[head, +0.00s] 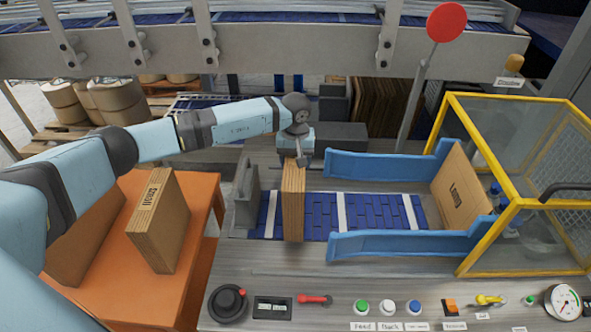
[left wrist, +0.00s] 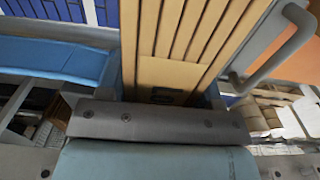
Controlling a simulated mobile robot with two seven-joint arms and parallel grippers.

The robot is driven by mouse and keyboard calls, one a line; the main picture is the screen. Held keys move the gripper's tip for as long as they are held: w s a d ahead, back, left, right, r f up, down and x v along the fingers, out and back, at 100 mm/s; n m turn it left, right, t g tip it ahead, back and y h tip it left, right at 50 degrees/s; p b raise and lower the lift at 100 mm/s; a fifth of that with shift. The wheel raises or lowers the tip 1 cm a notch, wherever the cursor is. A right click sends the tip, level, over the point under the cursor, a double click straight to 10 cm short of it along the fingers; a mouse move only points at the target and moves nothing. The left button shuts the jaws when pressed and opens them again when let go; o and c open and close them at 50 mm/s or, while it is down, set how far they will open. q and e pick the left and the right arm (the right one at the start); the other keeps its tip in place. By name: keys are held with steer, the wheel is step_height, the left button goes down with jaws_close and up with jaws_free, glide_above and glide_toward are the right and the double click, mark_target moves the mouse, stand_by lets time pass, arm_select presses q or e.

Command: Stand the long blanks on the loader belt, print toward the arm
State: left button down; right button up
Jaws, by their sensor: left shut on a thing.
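My left gripper (head: 297,160) is shut on the top of a brown cardboard bundle (head: 292,208). The bundle is upright over the left part of the blue loader belt (head: 375,212), edge toward the head camera, so its print is hidden. I cannot tell whether its bottom touches the belt. In the left wrist view the held bundle (left wrist: 190,40) shows several layered boards between the fingers. My right gripper is not in view.
A bundle printed "Small" (head: 157,222) stands on the orange table (head: 200,200), beside another brown bundle (head: 88,238) partly behind my arm. Blue guide rails (head: 385,166) flank the belt; a grey end plate (head: 246,195) stands left.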

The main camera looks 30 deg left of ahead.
arm_select(q)
step_height(320, 180, down, 4)
steer(key=shift+f, duration=0.15)
stand_by(0.3)
steer(key=shift+f, duration=0.2)
steer(key=shift+c, duration=1.4)
jaws_free()
steer(key=shift+r, duration=0.1)
